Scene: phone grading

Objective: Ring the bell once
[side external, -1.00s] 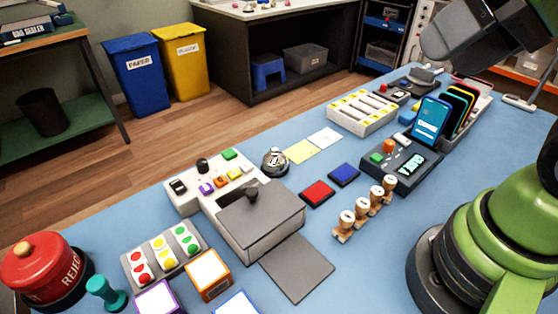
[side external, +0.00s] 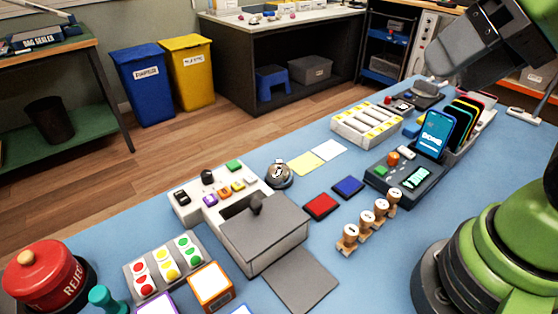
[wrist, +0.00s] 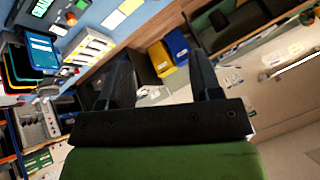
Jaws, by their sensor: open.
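The bell (side external: 278,175) is a small silver dome on a dark base. In the side external view it stands on the blue table, at the back right corner of the white button panel. My gripper (side external: 440,65) is at the upper right of that view, dark grey, raised above the far end of the table and well away from the bell. In the wrist view my gripper (wrist: 160,78) has its two dark fingers spread apart with nothing held between them. I cannot make out the bell in the wrist view.
A grey lidded box (side external: 265,232) with a knob stands in front of the bell. Yellow and white sheets (side external: 316,157) lie flat beside the bell.

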